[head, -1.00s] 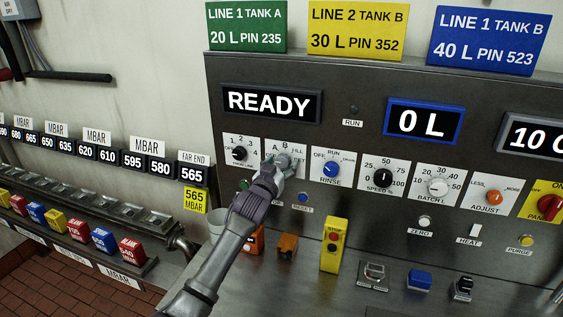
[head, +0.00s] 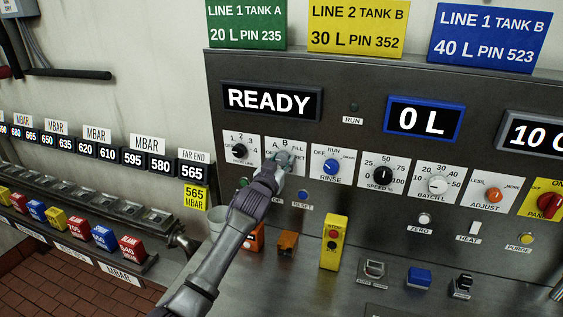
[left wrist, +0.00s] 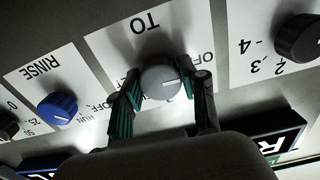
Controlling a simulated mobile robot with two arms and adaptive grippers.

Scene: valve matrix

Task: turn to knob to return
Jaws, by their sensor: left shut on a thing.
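The grey TO knob (left wrist: 161,82) is between the two teal-padded fingers of my left gripper (left wrist: 163,92) in the left wrist view. The fingers are closed on its sides. That view is upside down, and the knob's white pointer mark points to the right in it, toward a partly hidden label beginning "OF". In the head view my left gripper (head: 283,162) reaches up to the TO panel (head: 299,148) and covers most of the knob.
The black line knob (head: 239,151) and blue RINSE knob (head: 331,167) sit close on either side. Small buttons, including a blue one (head: 303,195), lie below. A yellow switch box (head: 334,243) stands on the ledge. The display (head: 271,102) reads READY.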

